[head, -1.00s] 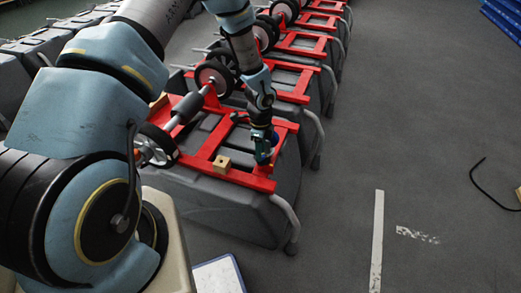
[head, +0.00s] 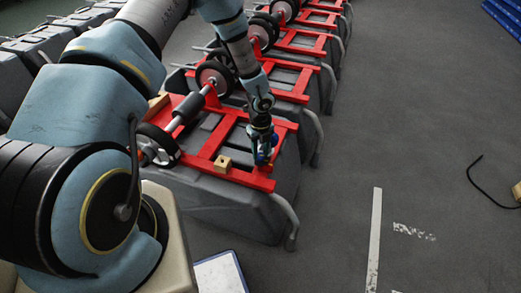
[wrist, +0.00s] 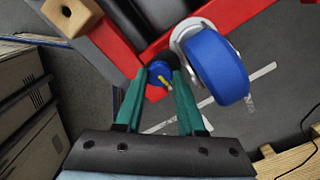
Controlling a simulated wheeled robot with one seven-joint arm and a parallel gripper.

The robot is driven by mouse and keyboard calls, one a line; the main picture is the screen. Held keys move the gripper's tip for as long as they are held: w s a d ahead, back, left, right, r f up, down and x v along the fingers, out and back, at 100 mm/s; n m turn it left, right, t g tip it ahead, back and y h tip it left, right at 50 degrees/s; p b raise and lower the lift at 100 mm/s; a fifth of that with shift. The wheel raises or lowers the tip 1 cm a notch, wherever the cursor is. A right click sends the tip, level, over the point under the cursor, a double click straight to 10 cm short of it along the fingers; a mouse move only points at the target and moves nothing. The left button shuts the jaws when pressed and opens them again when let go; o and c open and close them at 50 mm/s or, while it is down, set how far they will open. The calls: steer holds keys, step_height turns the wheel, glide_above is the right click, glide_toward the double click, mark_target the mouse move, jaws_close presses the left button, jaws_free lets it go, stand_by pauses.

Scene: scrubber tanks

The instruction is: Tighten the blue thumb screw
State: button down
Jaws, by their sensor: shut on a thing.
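The blue thumb screw (wrist: 159,70) is small and round, with a yellow mark on it, in the wrist view. It sits at the red frame (wrist: 112,38), close beside a blue caster wheel (wrist: 216,65) in a pale metal bracket. My gripper (wrist: 160,76) has two green fingers, one on each side of the screw, and is shut on it. In the head view my gripper (head: 263,158) points down at the near right corner of the red frame (head: 232,174). The screw itself is hard to make out there, hidden by the fingers and wheel.
A wooden block (head: 222,163) with a hole stands on the red frame left of my gripper. The grey tank (head: 245,209) lies under the frame. More tanks with red frames and black wheels stretch behind. The floor to the right is mostly clear, with a dark cable (head: 477,178).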

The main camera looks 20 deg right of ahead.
mark_target(260, 155)
steer(key=shift+w+d+r+m, duration=0.1)
steer(key=shift+r+m, duration=0.05)
steer(key=shift+m, duration=0.25)
steer(key=c, duration=0.8)
jaws_free()
step_height(260, 155, up, 11)
steer(key=shift+f, duration=0.15)
